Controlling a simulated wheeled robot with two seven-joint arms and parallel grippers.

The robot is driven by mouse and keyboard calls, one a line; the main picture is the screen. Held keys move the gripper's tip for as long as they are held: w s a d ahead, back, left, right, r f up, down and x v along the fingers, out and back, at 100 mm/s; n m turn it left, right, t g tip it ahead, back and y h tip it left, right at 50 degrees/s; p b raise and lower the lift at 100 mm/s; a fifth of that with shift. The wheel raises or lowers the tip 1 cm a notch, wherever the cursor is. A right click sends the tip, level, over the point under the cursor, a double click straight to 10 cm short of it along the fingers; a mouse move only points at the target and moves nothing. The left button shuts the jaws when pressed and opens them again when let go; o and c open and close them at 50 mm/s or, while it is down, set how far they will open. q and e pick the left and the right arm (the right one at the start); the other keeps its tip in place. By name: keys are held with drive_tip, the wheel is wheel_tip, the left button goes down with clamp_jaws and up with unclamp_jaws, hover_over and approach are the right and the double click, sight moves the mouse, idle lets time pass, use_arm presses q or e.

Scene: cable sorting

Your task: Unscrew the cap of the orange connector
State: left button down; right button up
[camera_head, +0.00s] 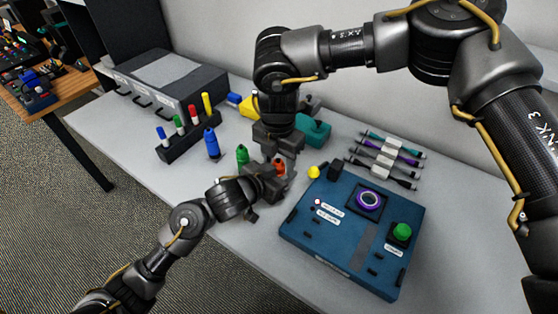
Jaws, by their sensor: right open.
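The orange connector (279,167) stands about upright near the middle of the table, between my two grippers and partly hidden by them. My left gripper (271,186) comes in low from the left and is right at the connector's lower part; its fingers are too dark to tell whether they grip it. My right gripper (279,152) points down from above, open, with its fingers close over the connector's top. The cap is hidden or too small to make out.
A green connector (242,155) and a blue connector (211,142) stand to the left. A blue panel box (330,244) with a green button (402,231) lies to the right. A yellow piece (314,172) and several cables (389,161) lie nearby. A marker rack (187,140) is at left.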

use_arm(q)
drive_tip(key=shift+f, duration=0.15)
use_arm(e)
wheel_tip(320, 180, up, 4)
drive_tip(key=shift+r, duration=0.15)
use_arm(q)
drive_tip(key=c, duration=1)
unclamp_jaws()
use_arm(e)
drive_tip(key=shift+w, duration=0.1)
use_arm(q)
drive_tip(key=shift+o, duration=0.2)
drive_tip(key=p+v, duration=0.2)
drive_tip(key=v, duration=0.8)
drive_tip(key=shift+w, duration=0.1)
use_arm(e)
wheel_tip(320, 180, up, 2)
use_arm(q)
drive_tip(key=shift+s+a+r, duration=0.3)
drive_tip(key=shift+s, duration=0.05)
